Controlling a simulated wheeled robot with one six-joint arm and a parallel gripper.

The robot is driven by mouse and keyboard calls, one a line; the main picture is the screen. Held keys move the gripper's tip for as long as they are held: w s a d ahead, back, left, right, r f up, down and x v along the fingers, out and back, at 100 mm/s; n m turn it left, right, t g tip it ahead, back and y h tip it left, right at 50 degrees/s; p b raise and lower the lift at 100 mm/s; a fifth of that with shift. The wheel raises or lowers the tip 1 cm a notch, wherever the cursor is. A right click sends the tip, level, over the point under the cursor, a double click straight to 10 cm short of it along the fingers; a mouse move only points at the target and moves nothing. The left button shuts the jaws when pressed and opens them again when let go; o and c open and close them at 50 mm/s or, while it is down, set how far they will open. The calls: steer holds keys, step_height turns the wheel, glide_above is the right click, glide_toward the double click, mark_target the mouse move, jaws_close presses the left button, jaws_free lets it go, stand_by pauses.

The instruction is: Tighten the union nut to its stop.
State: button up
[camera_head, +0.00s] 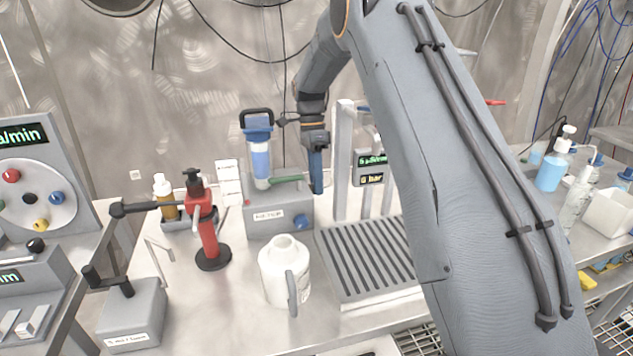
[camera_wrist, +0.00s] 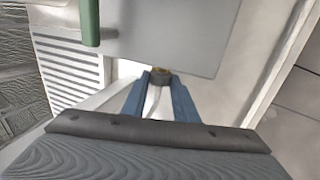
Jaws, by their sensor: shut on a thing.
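My gripper (camera_head: 317,188) points down beside the right end of the grey meter box (camera_head: 268,216). In the wrist view its blue fingers (camera_wrist: 159,80) are closed on a small brownish round fitting, which I take to be the union nut (camera_wrist: 160,73). The nut sits against the grey box side (camera_wrist: 195,40). Only its top edge shows between the fingertips, and its threads are hidden. The nut cannot be seen in the head view. A green lever (camera_head: 287,179) lies on top of the box and also shows in the wrist view (camera_wrist: 90,22).
A clear blue filter housing (camera_head: 259,155) stands on the box. A white jug (camera_head: 285,270) and a red hand pump (camera_head: 208,235) stand in front and left. A slatted drain tray (camera_head: 368,258) lies right, below a frame with a bar display (camera_head: 371,179).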

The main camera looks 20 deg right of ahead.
steer(key=shift+w+f+g+b, duration=0.2)
steer(key=shift+w+g+b, duration=0.1)
steer(key=shift+g+b, duration=0.65)
steer(key=shift+g, duration=0.35)
steer(key=shift+r, duration=0.1)
steer(key=o, duration=1.1)
steer(key=shift+c, duration=0.2)
step_height(320, 180, up, 10)
steer(key=b, duration=0.1)
